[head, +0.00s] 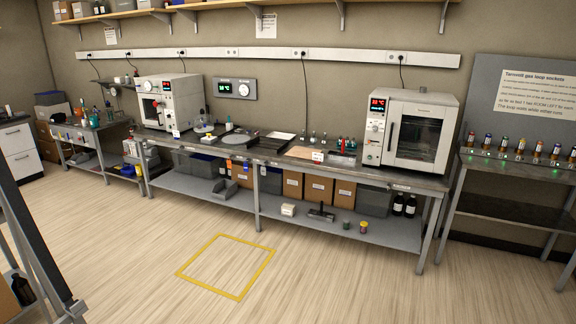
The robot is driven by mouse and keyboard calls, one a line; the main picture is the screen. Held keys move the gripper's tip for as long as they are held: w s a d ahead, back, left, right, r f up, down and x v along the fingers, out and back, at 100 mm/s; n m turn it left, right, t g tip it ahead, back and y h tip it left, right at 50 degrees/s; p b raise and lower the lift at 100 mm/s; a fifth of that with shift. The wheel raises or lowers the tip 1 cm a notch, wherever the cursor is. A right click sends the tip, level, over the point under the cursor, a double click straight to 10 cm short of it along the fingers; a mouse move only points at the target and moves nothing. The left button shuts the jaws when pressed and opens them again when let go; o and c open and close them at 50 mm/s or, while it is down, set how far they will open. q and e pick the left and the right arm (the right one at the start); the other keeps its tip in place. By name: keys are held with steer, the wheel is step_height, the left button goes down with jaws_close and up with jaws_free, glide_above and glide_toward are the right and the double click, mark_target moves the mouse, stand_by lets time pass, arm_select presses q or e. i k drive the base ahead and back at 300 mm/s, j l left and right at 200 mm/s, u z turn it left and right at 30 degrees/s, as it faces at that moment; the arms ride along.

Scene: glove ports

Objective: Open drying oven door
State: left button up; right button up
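Two white oven-like cabinets stand on the long bench against the back wall. The right cabinet (408,131) has a large dark glass door (418,138) with a vertical handle (392,136) on its left side and a red-lit display above the controls left of the door. Its door looks closed. The left cabinet (169,101) is seen at an angle, with a small window in its front and a red display; its front looks closed. Labels are too small to tell which is the drying oven. Neither of my grippers is in view.
The bench (246,150) carries small glassware and trays, with boxes and bottles on its lower shelf. A yellow square (225,266) marks the open wooden floor in front. A side table (510,165) stands at right, and a grey frame (38,250) at lower left.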

mark_target(449, 114)
steer(key=i, duration=2.8)
steer(key=i+z, duration=0.1)
steer(key=i, duration=0.5)
steer(key=i+j+z, duration=0.15)
steer(key=i, duration=0.45)
steer(key=z, duration=1.4)
